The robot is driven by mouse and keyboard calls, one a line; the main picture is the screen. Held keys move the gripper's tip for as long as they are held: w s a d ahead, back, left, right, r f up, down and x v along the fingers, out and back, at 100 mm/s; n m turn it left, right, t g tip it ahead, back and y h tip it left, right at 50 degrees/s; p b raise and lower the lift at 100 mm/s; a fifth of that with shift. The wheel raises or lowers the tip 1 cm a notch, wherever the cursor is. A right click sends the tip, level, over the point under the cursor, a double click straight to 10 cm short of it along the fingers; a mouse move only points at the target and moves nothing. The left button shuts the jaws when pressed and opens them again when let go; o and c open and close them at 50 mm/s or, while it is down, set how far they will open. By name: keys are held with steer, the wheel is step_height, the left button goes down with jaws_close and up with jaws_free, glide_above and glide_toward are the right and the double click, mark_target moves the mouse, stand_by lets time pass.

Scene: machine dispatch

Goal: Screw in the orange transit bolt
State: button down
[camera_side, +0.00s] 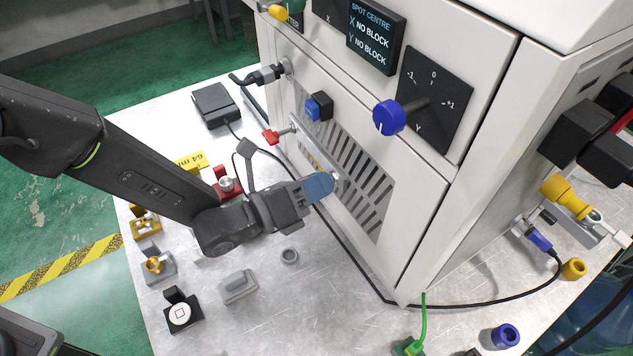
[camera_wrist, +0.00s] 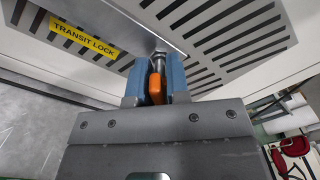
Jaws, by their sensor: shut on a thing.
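The orange transit bolt (camera_wrist: 156,88) shows in the wrist view between the two blue fingers of my gripper (camera_wrist: 155,82). My gripper is shut on its orange head. The bolt's metal shank points at a metal bar beside the yellow TRANSIT LOCK label (camera_wrist: 84,38), on the machine's slotted front panel. The shank's tip seems to meet the bar, but I cannot tell how deep it sits. In the side view my gripper (camera_side: 320,187) is at the lower part of the machine front (camera_side: 415,195), and its blue fingers hide the bolt.
A red-handled lever (camera_side: 271,137) sticks out above my gripper. A blue knob (camera_side: 389,117) and a display reading NO BLOCK (camera_side: 376,38) are higher on the machine. Several small fixtures stand on the metal table to the left, and a black cable (camera_side: 350,262) runs along the machine's foot.

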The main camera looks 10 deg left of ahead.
steer(key=m, duration=0.7)
steer(key=shift+s+f, duration=0.1)
steer(key=shift+m, duration=0.3)
stand_by(0.3)
steer(key=c, duration=1.2)
jaws_free()
steer(key=shift+a, duration=0.1)
steer(key=v, duration=1.3)
steer(key=shift+s+a, duration=0.2)
steer(key=shift+s, duration=0.05)
